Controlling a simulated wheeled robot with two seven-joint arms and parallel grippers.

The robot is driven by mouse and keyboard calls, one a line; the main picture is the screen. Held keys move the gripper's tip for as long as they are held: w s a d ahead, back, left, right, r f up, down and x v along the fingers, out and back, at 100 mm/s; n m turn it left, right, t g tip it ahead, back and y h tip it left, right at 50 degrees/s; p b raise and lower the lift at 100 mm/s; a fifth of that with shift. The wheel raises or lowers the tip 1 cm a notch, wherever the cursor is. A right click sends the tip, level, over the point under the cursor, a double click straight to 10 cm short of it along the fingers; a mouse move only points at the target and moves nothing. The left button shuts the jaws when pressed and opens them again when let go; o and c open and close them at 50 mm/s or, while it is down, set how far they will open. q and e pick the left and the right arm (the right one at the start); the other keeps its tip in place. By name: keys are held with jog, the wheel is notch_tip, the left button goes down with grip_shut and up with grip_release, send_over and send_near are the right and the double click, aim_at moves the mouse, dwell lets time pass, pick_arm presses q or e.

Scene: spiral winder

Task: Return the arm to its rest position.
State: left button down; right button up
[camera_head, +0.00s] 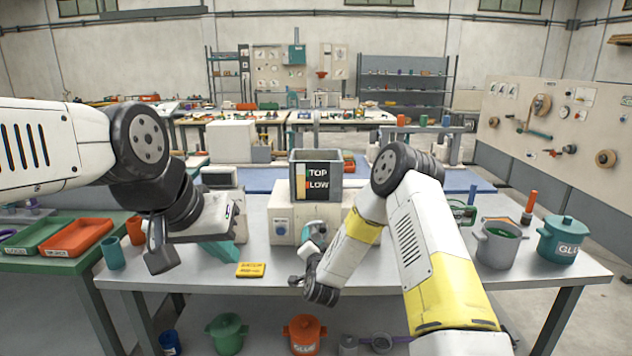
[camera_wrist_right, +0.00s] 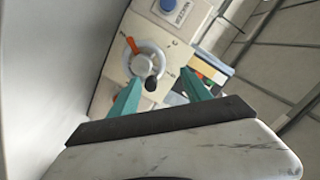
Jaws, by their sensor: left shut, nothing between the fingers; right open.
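My left gripper (camera_head: 222,252) hangs above the left part of the grey table, its teal fingers shut and empty, pointing down. My right arm reaches forward and down over the table's front. My right gripper (camera_wrist_right: 161,76) is open in the right wrist view, with two teal fingers apart and nothing held between them. Beyond them is a pale machine (camera_head: 283,240) with a blue button and a handwheel (camera_wrist_right: 150,62) with an orange handle and black knob. I cannot tell whether the fingers touch it. In the head view the right fingers are largely hidden by my arm.
A grey bin (camera_head: 318,182) marked TOP and LOW stands on the machine. A yellow block (camera_head: 250,270) lies at the table's front. A grey pot (camera_head: 497,248) and a teal glue pot (camera_head: 563,242) stand right. Green and orange trays (camera_head: 76,238) sit left.

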notch_tip(320, 180, up, 11)
jog(key=d+n+g+y, duration=0.1)
jog(key=n+g+y, duration=0.1)
jog(key=n, duration=0.1)
jog(key=s+d+r+n+g, duration=0.3)
jog(key=s+d+r, duration=0.1)
jog(key=s+r, duration=0.5)
jog(key=s+d+r+n+g, duration=0.1)
jog(key=s+d+g, duration=0.1)
jog(key=s, duration=0.8)
jog(key=s+d+r+n+g, duration=0.1)
jog(key=s+d, duration=0.3)
jog(key=s, duration=0.7)
jog(key=s+d+r+n+g+h, duration=0.1)
jog(key=s+d+r+g, duration=0.1)
jog(key=s, duration=0.9)
jog(key=shift+d+r+g, duration=0.25)
jog(key=shift+d+g, duration=0.25)
jog(key=shift+d, duration=0.45)
jog(key=shift+d, duration=0.1)
